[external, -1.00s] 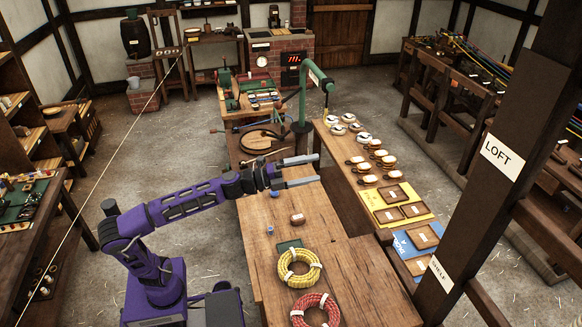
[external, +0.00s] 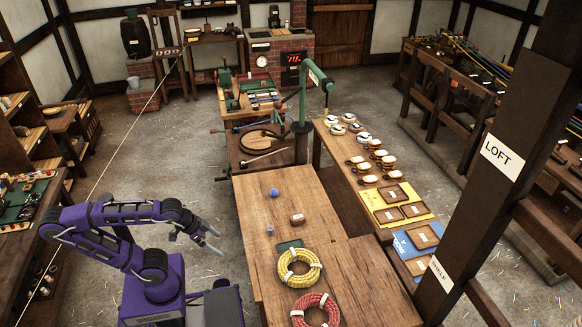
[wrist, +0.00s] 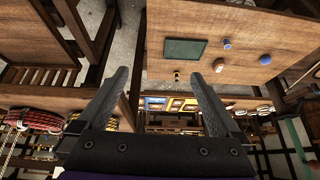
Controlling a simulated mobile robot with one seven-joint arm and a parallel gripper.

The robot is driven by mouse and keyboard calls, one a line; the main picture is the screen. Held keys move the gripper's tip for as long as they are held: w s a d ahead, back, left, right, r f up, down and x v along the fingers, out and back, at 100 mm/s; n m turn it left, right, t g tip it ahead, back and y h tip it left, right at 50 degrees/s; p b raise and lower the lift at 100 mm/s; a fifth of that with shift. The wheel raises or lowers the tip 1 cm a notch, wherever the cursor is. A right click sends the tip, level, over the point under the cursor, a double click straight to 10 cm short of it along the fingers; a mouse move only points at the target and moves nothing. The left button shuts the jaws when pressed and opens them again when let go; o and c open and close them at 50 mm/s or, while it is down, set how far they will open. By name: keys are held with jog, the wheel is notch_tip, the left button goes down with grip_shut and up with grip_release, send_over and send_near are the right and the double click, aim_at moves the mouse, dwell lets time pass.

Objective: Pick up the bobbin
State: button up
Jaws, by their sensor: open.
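A small blue cylinder, which looks like the bobbin (external: 270,230), stands on the wooden table (external: 262,262) near its left edge. In the wrist view the bobbin (wrist: 227,43) is at upper right, beyond the right finger. My gripper (external: 218,242) is open and empty, off the table's left side and some way from the bobbin. In the wrist view its two dark fingers (wrist: 160,80) are wide apart with nothing between them.
Yellow (external: 299,268) and red (external: 315,310) rope coils lie at the table's near end. The table's left half beside the ball is mostly bare.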

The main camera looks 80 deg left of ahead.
jog(key=shift+s+d+f, duration=0.3)
jog(key=shift+s+f, duration=0.1)
jog(key=c, duration=0.4)
jog(key=shift+a+r, duration=0.1)
